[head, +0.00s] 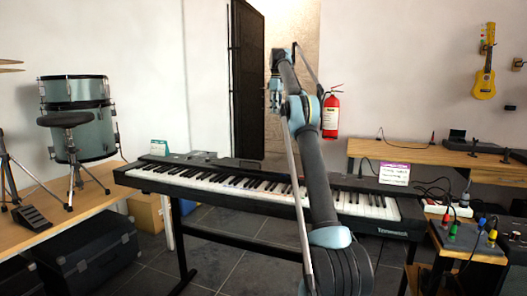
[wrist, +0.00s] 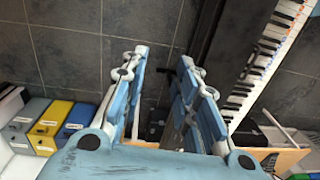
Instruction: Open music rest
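The black keyboard (head: 390,227) stands on a dark stand across the middle of the head view. A low dark strip (head: 240,163) lies along its back edge; I cannot tell for sure whether this is the music rest, and no raised rest shows. My gripper (head: 275,104) is held high above and behind the keyboard. In the wrist view my gripper (wrist: 160,62) is open, with nothing between its blue fingers. The keyboard's white and black keys (wrist: 262,60) show at the upper right there, beside its dark body. My arm hides part of the keyboard in the head view.
A wooden bench (head: 440,153) with gear stands at the back right. A small table with coloured cables (head: 468,248) is at the right front. A drum (head: 85,125) and a stool (head: 65,120) are at the left. Tiled floor is open below my gripper; coloured boxes (wrist: 52,125) are at the left.

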